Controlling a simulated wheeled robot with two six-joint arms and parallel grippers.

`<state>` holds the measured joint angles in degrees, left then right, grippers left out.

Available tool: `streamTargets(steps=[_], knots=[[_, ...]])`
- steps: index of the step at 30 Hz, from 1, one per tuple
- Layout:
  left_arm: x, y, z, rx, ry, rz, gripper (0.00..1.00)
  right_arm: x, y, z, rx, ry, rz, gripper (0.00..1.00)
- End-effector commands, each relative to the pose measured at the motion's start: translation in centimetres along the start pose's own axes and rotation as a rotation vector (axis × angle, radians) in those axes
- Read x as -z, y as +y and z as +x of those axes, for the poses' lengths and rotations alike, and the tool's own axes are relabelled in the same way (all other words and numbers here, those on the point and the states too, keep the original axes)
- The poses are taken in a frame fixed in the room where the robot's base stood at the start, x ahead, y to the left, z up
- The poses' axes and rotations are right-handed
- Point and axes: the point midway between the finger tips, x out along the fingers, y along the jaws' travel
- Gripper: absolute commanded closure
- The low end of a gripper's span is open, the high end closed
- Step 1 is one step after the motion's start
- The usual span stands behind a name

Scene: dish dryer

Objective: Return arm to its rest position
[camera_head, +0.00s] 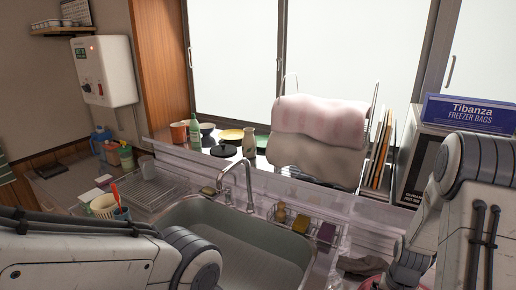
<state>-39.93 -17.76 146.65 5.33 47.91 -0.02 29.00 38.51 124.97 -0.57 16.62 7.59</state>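My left arm (95,262) comes in from the lower left and reaches over the counter to the near left side of the sink. Its gripper is outside the picture. My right arm (462,215) comes in from the right and bends down in front of the freezer bags box and the white appliance. Its lower end runs out at the bottom edge, so its gripper does not show. I see nothing held by either arm.
A steel sink (240,240) with a faucet (240,185) lies in the middle. Behind it stands a rack draped with cloths (318,125). A wire rack (150,190) is at left. A freezer bags box (470,113) tops the white appliance (412,165). A sponge caddy (302,226) sits by the sink.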

Motion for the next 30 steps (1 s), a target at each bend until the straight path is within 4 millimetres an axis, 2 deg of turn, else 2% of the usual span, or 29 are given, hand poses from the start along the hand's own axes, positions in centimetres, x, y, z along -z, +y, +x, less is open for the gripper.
streamTargets(steps=[6,14,23,30], knots=[[0.0,0.0,0.2,0.0,0.0,0.0,0.0,0.2,0.0,-2.2,0.001,0.006,0.0,0.0],[0.0,0.0,0.3,0.0,0.0,0.0,0.0,0.1,0.0,-3.0,0.0,0.002,0.0,0.0],[0.0,0.0,0.2,0.0,0.0,0.0,0.0,0.1,0.0,-2.8,0.0,0.001,0.0,0.0],[0.0,0.0,0.1,0.0,0.0,0.0,0.0,0.0,0.0,-0.2,0.0,-0.002,0.0,0.0]])
